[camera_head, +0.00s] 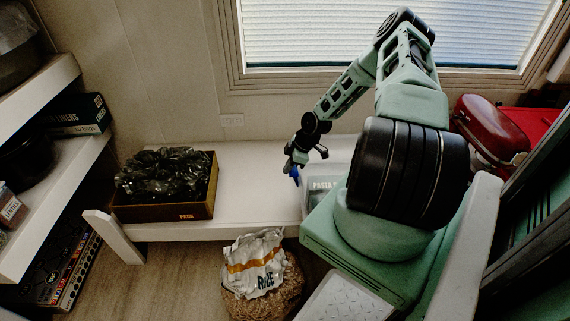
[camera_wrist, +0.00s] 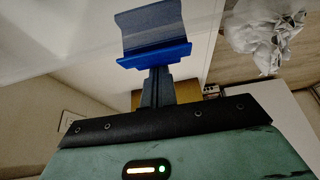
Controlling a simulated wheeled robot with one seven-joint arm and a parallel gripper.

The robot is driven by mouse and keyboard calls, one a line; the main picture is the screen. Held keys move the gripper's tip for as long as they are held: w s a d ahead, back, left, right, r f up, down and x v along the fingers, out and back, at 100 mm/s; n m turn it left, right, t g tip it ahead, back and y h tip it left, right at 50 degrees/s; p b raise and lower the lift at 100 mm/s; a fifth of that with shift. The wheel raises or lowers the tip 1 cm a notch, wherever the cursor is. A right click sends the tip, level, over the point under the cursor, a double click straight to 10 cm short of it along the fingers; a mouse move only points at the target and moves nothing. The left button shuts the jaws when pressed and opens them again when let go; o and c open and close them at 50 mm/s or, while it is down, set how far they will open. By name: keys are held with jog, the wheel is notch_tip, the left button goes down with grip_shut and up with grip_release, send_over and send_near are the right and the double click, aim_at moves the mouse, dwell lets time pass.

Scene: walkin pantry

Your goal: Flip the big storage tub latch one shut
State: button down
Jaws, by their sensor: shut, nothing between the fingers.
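The big storage tub (camera_head: 309,204) is a pale translucent box with a "PASTA" label, on the white bench and largely hidden behind my arm. A blue latch (camera_head: 295,174) shows at its left side. In the wrist view the latch (camera_wrist: 152,30) is a broad blue flap with a thicker blue bar along its lower edge. My gripper (camera_head: 293,164) is beside the latch. In the wrist view its dark fingers (camera_wrist: 157,80) are together and empty, with the tips right at the blue bar; I cannot tell whether they touch it.
A brown box (camera_head: 190,211) of dark packets stands on the bench (camera_head: 255,183) at left, with clear bench between it and my gripper. A rice bag (camera_head: 255,265) stands on the floor in front. Red items (camera_head: 488,128) are at right. Shelves (camera_head: 60,190) line the left.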

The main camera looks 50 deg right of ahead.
jog(key=shift+s+d+r, duration=0.1)
jog(key=shift+s+r, duration=0.05)
jog(key=shift+s+d, duration=0.1)
jog(key=shift+r+p, duration=0.75)
jog(key=w+a, duration=0.2)
jog(key=w, duration=0.1)
notch_tip(320, 180, up, 8)
jog(key=p, duration=0.2)
send_over(296, 169)
jog(key=shift+f, duration=0.1)
